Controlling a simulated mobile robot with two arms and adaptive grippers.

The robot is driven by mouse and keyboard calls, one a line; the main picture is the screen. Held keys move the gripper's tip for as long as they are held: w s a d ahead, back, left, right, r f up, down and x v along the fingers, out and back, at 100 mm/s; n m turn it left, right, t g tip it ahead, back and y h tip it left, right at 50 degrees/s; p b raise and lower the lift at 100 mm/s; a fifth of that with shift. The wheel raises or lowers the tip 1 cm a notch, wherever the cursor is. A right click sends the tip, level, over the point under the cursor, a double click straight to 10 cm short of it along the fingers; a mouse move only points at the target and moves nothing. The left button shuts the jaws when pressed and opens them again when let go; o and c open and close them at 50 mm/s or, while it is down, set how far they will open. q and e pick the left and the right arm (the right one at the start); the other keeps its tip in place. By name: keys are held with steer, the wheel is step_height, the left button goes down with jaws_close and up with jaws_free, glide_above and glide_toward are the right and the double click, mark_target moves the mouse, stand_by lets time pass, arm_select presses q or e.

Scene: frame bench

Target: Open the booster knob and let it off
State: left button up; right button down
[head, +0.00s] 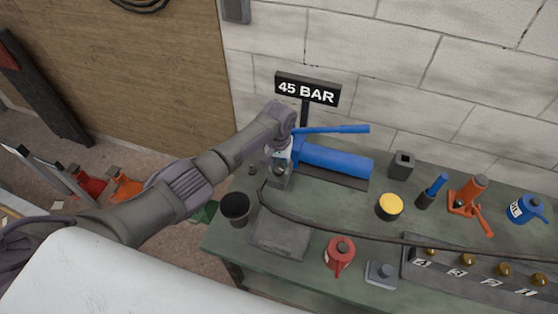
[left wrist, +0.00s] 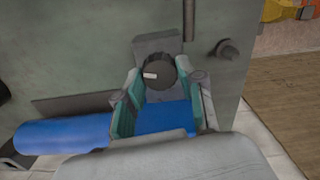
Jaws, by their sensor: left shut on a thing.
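The booster is a blue cylinder (head: 335,160) with a blue lever (head: 335,130) above it, at the back left of the bench. Its black round knob (left wrist: 160,72) has a white mark that points left in the left wrist view. My left gripper (head: 283,160) is over the left end of the booster. In the left wrist view its teal-lined fingers (left wrist: 158,84) are shut on the knob, one on each side. The blue cylinder (left wrist: 65,134) also shows there. In the head view the gripper hides the knob. A black sign (head: 307,90) reads "45 BAR". My right gripper is out of view.
A black cup (head: 235,210), a grey cloth (head: 280,238) and a long dark hose (head: 330,227) lie near the booster. A yellow-topped can (head: 389,206), a red can (head: 340,254) and an orange jack (head: 467,196) stand farther right. A wall is behind.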

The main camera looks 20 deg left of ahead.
mark_target(279, 168)
arm_select(q)
steer(key=shift+r+n+p, duration=0.1)
steer(key=shift+n+p, duration=0.45)
steer(key=shift+n, duration=0.55)
steer(key=o, duration=1.1)
steer(key=shift+o, duration=0.2)
step_height(279, 168, up, 12)
